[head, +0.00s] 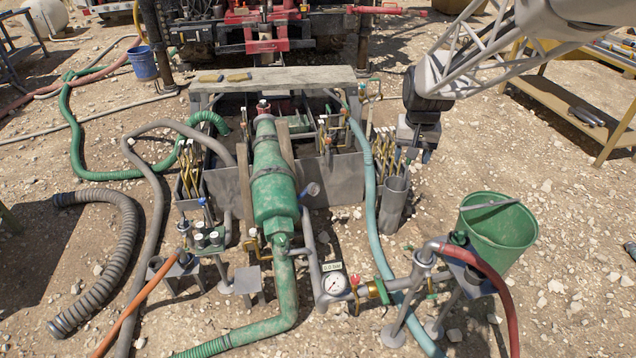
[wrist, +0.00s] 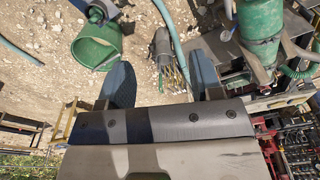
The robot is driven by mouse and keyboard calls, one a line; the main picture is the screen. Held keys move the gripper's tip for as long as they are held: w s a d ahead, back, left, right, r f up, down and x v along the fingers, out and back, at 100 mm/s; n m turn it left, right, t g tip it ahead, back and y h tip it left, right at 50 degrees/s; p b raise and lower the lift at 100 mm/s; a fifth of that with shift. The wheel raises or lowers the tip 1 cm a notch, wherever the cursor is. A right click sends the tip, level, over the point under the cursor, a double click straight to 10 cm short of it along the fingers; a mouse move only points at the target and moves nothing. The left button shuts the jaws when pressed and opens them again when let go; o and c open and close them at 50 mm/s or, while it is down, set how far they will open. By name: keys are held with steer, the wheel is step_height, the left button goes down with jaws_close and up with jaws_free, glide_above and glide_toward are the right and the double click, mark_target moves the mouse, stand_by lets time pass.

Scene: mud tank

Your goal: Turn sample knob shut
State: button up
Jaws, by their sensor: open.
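My gripper (head: 424,156) hangs at the right of the mud tank (head: 335,183), above the grey canister. In the wrist view its two dark fingers (wrist: 162,84) are spread with nothing between them. I cannot tell for sure which fitting is the sample knob. Small valves with red and brass parts (head: 372,289) sit beside the round pressure gauge (head: 334,284), well below and left of my gripper. My gripper touches none of these.
A grey canister (head: 393,205) with brass-coloured rods stands under my gripper. A green bucket (head: 497,228) stands front right on a stand, near a red hose (head: 497,277). A pale blue hose (head: 369,185) runs between canister and tank. Stony ground is open at far right.

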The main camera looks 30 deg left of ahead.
steer(key=w+a+f+n, duration=0.1)
steer(key=a+f, duration=0.3)
steer(key=a, duration=0.4)
steer(key=w+a+f, duration=0.1)
steer(key=a+f, duration=0.4)
steer(key=a, duration=0.2)
steer(key=n+g, duration=0.1)
steer(key=n, duration=0.2)
glide_above(253, 230)
steer(key=shift+h, duration=0.3)
step_height(253, 230, down, 31)
steer(key=shift+s+f, duration=0.15)
steer(key=shift+f, duration=0.05)
steer(key=shift+f, duration=0.1)
steer(key=shift+f, duration=3.8)
steer(key=c, duration=0.9)
